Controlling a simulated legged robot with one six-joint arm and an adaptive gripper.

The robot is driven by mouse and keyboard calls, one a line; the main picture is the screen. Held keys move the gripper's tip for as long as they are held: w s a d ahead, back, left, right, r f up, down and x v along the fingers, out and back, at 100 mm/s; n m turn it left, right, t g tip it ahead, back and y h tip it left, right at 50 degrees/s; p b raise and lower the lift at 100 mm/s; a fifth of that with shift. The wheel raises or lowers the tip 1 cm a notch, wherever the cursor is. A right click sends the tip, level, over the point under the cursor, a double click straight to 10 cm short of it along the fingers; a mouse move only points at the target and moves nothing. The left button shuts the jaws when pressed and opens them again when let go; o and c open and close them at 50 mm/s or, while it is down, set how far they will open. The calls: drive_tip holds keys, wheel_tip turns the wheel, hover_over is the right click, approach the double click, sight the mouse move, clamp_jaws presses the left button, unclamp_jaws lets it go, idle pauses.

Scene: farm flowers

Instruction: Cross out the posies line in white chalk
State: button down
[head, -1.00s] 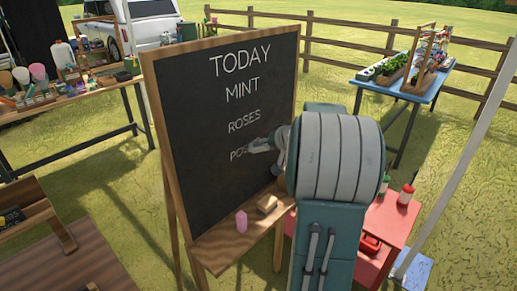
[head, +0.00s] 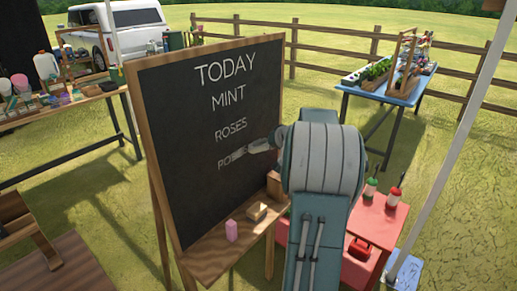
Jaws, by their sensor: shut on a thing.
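The chalkboard (head: 185,190) stands upright on a wooden easel and reads TODAY, MINT, ROSES in white. The posies line (head: 224,165) is lowest; only its first letters show, and my gripper and arm hide the rest. My gripper (head: 250,149) is in front of that line, shut on a small pale piece that looks like the white chalk (head: 237,155). Its tip is at the line's visible letters; I cannot tell whether it touches the board. No clear strike stroke is visible.
A red table (head: 380,225) with bottles is at right. A blue table (head: 400,95) with plants stands behind, before a fence. A cluttered table (head: 60,118) is at left.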

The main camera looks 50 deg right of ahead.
drive_tip(key=shift+d, duration=0.5)
drive_tip(key=s+a, duration=0.1)
drive_tip(key=a, duration=1.5)
idle(1.1)
drive_tip(key=shift+s, duration=0.1)
drive_tip(key=s, duration=0.6)
drive_tip(key=shift+d, duration=0.2)
drive_tip(key=s, duration=0.3)
drive_tip(key=shift+d, duration=0.1)
idle(0.4)
drive_tip(key=shift+w, duration=0.1)
idle(0.5)
